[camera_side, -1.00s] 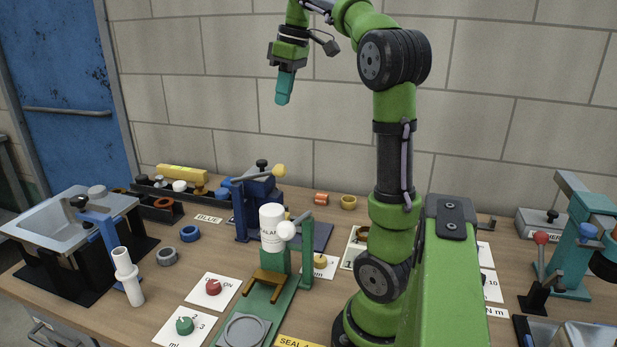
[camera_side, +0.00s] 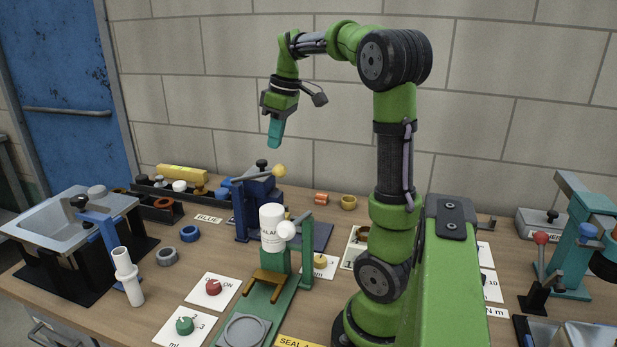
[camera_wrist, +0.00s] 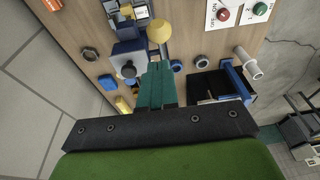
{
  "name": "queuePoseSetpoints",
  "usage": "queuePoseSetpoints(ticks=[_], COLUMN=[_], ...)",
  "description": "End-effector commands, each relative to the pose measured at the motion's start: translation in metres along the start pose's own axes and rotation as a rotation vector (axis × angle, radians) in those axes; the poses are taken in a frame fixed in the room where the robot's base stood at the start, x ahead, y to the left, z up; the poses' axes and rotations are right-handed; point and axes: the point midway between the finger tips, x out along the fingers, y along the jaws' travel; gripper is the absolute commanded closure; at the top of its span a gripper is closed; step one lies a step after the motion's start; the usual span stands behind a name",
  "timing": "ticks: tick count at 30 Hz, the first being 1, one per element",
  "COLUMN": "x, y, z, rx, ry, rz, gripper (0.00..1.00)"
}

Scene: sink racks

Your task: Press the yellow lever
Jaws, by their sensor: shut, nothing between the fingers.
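The yellow lever's round knob (camera_side: 279,171) sits at the end of a grey arm on top of a blue press (camera_side: 244,211), toward the back of the bench. The knob also shows in the wrist view (camera_wrist: 159,32), beyond my fingertips. My gripper (camera_side: 274,146) is shut and empty, with its teal fingers pointing down. It hangs in the air above the yellow knob, with a gap between them. In the wrist view the shut fingers (camera_wrist: 158,68) appear just below the knob. The lower part of the press is partly hidden behind a white bottle and green stand.
A green stand (camera_side: 306,240) holds a white bottle (camera_side: 271,222) in front of the press. A sink (camera_side: 72,220) with a blue bracket stands left. A red knob (camera_side: 213,286) and a green knob (camera_side: 184,325) sit on white cards. A yellow block (camera_side: 181,173) lies behind.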

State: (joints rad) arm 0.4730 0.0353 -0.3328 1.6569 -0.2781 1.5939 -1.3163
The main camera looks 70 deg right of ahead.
Motion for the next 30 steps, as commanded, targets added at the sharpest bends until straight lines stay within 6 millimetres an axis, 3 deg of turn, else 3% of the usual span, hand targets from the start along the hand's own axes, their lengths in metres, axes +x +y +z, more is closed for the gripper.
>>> queuePoseSetpoints(ticks=[3,9,30], x=[0.018,0.032,0.042], y=[-0.002,-0.003,-0.003], z=[0.009,0.014,0.025], rx=[0.0,0.001,-0.001], ry=[-0.001,0.0,0.078], rz=[-0.002,-0.001,-0.001], gripper=[1.0,1.0,1.0])
